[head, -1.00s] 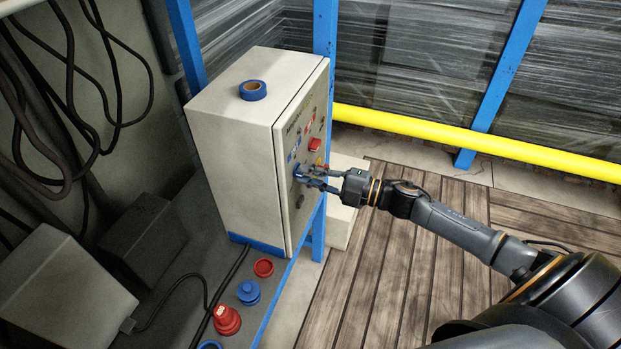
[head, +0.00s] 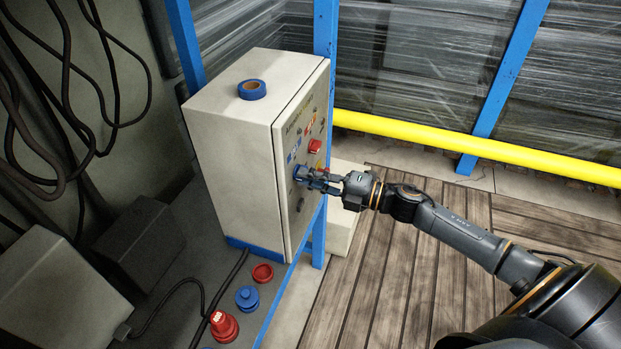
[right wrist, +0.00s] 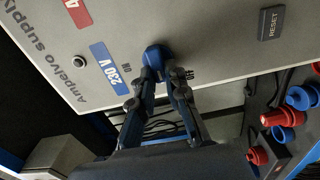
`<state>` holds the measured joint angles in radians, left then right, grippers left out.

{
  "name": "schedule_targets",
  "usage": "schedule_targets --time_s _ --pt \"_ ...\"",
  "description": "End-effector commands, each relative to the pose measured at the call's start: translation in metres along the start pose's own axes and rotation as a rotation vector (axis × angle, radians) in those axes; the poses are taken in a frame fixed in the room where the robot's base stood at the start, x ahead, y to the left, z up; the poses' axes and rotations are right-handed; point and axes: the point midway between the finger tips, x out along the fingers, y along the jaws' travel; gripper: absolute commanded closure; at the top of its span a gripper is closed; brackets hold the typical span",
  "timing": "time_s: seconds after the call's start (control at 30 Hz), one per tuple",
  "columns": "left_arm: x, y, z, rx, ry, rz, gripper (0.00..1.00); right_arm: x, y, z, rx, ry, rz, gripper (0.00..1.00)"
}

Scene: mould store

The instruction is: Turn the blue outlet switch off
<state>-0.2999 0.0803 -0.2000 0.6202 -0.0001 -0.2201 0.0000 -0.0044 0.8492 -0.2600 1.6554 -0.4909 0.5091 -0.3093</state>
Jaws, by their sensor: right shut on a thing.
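The grey supply cabinet (head: 232,150) stands on a blue-edged shelf, with its control panel facing right. The blue outlet switch (right wrist: 155,57) is a round knob on that panel, beside the blue 230 V label (right wrist: 110,67) with ON printed near it. My right gripper (right wrist: 160,78) is shut on the blue knob, one finger on each side. The knob's exact pointing direction is hard to tell. My left gripper is not in view.
A red knob (head: 315,146) sits higher on the panel. A RESET button (right wrist: 271,22) is near its edge. A blue tape roll (head: 252,89) lies on the cabinet. Red and blue plugs (head: 247,297) stand on the shelf below. A yellow rail (head: 480,155) runs behind my arm.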

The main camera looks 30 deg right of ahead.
Motion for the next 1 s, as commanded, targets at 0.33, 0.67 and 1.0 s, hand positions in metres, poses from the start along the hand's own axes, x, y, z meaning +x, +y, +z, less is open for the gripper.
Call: schedule_targets --time_s 0.33,0.67,1.0 --pt "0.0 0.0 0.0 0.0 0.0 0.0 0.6 0.0 -0.001 -0.001 -0.001 0.001 -0.002 0.63" --pt "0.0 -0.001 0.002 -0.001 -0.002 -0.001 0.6 -0.006 -0.002 0.0 0.001 0.0 -0.003 0.63" --pt "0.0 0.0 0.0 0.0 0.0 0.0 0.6 -0.065 -0.003 -0.001 0.003 0.0 -0.006 0.63"
